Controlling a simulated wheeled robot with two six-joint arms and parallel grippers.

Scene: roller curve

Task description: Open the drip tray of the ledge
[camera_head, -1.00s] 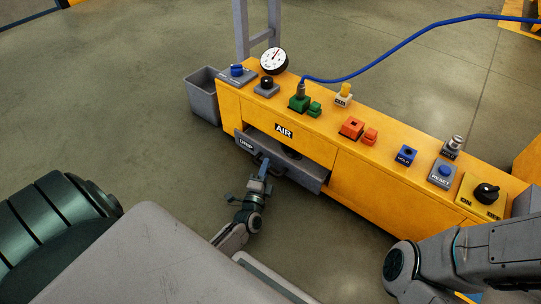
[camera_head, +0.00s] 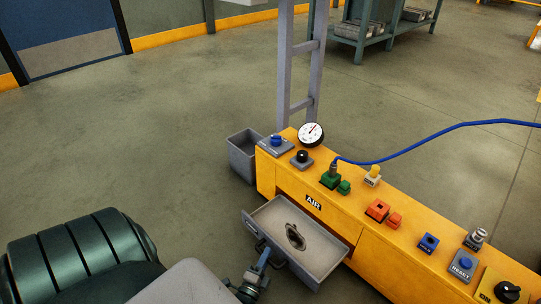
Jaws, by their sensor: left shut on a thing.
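The yellow ledge (camera_head: 366,245) runs diagonally from the centre to the lower right. Its grey drip tray (camera_head: 318,243) is pulled well out of the front, below the AIR label, and its inside shows. A dark oval part (camera_head: 295,237) lies in the tray. My left gripper (camera_head: 263,257) is at the tray's front, shut on the dark handle, which it partly hides. My right gripper is out of view.
A grey bin (camera_head: 243,156) stands at the ledge's left end. A gauge (camera_head: 311,134), buttons and coloured connectors sit on top, with a blue hose (camera_head: 430,136) rising right. Floor (camera_head: 160,150) left of the tray is clear.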

